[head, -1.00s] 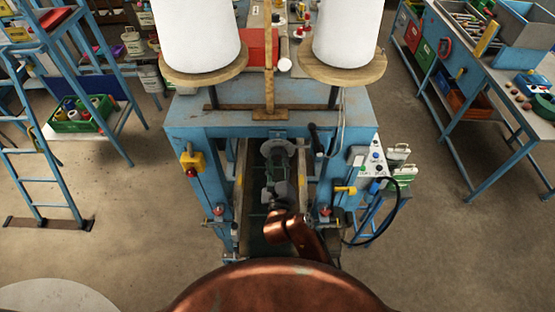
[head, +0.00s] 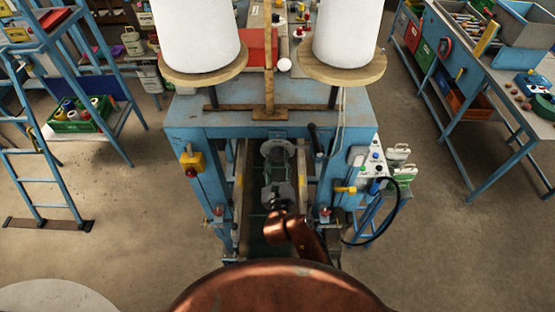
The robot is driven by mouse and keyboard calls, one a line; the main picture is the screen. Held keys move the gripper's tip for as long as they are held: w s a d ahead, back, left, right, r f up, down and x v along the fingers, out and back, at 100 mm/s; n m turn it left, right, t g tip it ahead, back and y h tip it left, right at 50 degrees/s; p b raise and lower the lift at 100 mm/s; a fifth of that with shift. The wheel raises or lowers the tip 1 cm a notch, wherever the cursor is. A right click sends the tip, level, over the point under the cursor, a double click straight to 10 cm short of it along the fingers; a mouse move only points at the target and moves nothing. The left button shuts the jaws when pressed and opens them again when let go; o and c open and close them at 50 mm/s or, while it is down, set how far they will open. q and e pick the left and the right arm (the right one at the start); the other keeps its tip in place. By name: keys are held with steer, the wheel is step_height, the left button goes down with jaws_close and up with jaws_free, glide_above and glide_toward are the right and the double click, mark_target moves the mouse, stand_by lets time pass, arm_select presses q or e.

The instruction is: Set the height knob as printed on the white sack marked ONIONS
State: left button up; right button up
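My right gripper (head: 278,172) is a dark grey shape at the end of my copper arm, low in the opening of the blue machine (head: 190,125). Its fingers are small and dim against the dark inside, so I cannot tell whether they are open or shut. No white sack marked ONIONS can be made out. I cannot tell which part is the height knob. A yellow-handled part (head: 345,190) sits right of the opening, and a black lever (head: 315,138) sits above it. Red-topped fittings stand at the left (head: 218,210) and right (head: 324,211) posts. My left gripper is not in view.
Two large white thread cones (head: 198,35) stand on wooden discs atop the machine. A panel with buttons (head: 368,165) and a black cable are at its right. A blue ladder (head: 40,150) stands left and a blue workbench (head: 470,110) right.

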steer(key=shift+o, duration=1.1)
steer(key=s, duration=1.2)
steer(key=shift+d+r, duration=0.1)
